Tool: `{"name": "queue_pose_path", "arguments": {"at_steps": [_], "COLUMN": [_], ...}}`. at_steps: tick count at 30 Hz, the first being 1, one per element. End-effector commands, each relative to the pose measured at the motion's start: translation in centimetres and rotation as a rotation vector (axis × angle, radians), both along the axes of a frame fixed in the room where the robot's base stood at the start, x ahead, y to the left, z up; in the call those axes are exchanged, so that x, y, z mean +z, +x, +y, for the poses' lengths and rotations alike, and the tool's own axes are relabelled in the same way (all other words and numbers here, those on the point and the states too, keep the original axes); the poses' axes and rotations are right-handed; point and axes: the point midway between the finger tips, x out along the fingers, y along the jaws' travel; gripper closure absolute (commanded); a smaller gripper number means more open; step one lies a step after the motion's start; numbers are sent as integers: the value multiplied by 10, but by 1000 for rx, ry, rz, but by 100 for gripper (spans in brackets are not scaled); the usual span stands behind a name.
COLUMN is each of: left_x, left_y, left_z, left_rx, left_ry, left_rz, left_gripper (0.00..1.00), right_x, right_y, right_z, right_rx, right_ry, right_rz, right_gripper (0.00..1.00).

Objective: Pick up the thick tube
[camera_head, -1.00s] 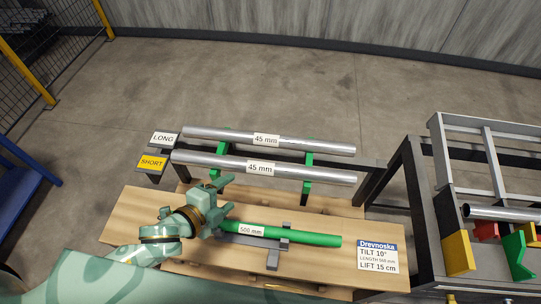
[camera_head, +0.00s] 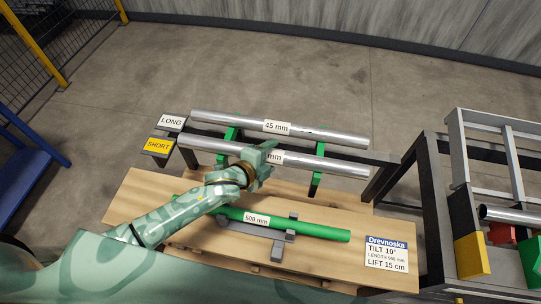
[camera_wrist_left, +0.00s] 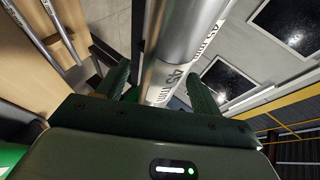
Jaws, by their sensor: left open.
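Two silver metal tubes labelled 45 mm lie on the rack in the head view, the far tube (camera_head: 220,119) and the near tube (camera_head: 335,167). They look alike in thickness there. My left gripper (camera_head: 270,155) is at the middle of the near tube and covers part of its label. In the left wrist view the gripper (camera_wrist_left: 157,85) is open, with a silver tube (camera_wrist_left: 170,50) running between its fingers. I cannot tell whether the fingers touch it. My right gripper is not in view.
Green supports (camera_head: 316,182) hold the tubes. A green bar (camera_head: 310,231) labelled 500 mm lies on the wooden table (camera_head: 120,205) below my left arm. LONG (camera_head: 172,123) and SHORT (camera_head: 160,146) signs stand left. A metal frame (camera_head: 458,165) with another tube (camera_head: 510,214) stands right.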

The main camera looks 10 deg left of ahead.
Motion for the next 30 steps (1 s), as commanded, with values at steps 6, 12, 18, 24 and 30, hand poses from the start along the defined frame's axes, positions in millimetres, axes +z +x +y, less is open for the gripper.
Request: {"name": "queue_pose_path", "arguments": {"at_steps": [6,12,18,24,30], "left_x": [-1,-1,0,6,36], "left_y": [1,1,2,2,3], "left_z": [-1,0,-1,-1,-1], "left_rx": [-1,-1,0,-1,-1], "left_ry": [1,1,0,0,0], "left_rz": [1,1,-1,-4,-7], "left_gripper": [34,84,98,98,98], "right_x": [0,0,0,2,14], "right_y": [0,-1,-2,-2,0], "right_z": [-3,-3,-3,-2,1], "right_rx": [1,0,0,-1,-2], "right_ry": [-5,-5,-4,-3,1], "right_rz": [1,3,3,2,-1], "right_gripper": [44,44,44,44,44]}}
